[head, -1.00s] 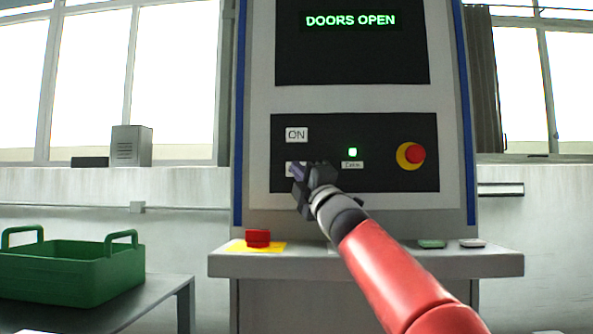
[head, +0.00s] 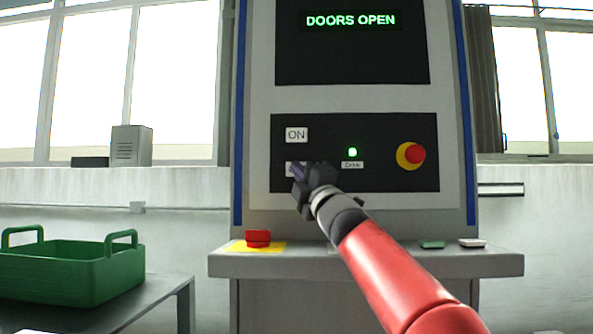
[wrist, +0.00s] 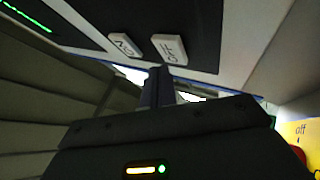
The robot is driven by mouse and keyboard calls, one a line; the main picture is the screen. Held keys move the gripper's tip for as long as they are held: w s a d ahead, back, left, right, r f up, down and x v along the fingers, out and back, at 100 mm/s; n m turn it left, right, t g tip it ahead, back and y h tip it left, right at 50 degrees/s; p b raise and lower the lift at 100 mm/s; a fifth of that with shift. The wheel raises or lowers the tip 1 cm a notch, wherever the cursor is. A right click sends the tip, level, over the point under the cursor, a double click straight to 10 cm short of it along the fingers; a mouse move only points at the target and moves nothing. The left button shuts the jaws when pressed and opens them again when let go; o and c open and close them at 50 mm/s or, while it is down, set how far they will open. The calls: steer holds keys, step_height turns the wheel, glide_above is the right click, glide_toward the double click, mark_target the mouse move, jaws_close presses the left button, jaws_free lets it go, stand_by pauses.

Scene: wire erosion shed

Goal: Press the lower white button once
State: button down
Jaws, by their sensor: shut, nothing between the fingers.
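The lower white button (head: 289,168) is on the black control panel, under the white ON button (head: 296,134). In the head view my gripper (head: 297,172) covers most of it. In the wrist view the button marked OFF (wrist: 169,49) and the ON button (wrist: 124,45) stand out from the dark panel. The closed fingertips (wrist: 160,72) are just below the OFF button in that picture, very near it. I cannot tell whether they touch it. My gripper is shut and empty.
A red emergency knob (head: 414,153) on a yellow ring and a lit green lamp (head: 352,152) are on the panel. The display (head: 350,20) reads DOORS OPEN. A green crate (head: 70,270) stands left.

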steer(key=shift+w, duration=0.1)
steer(key=shift+w+p, duration=0.3)
steer(key=shift+w, duration=0.4)
stand_by(0.6)
steer(key=shift+s, duration=0.8)
steer(key=shift+b, duration=0.3)
steer(key=shift+s+a+b, duration=0.1)
steer(key=shift+s+b, duration=1.15)
steer(key=shift+s, duration=1.25)
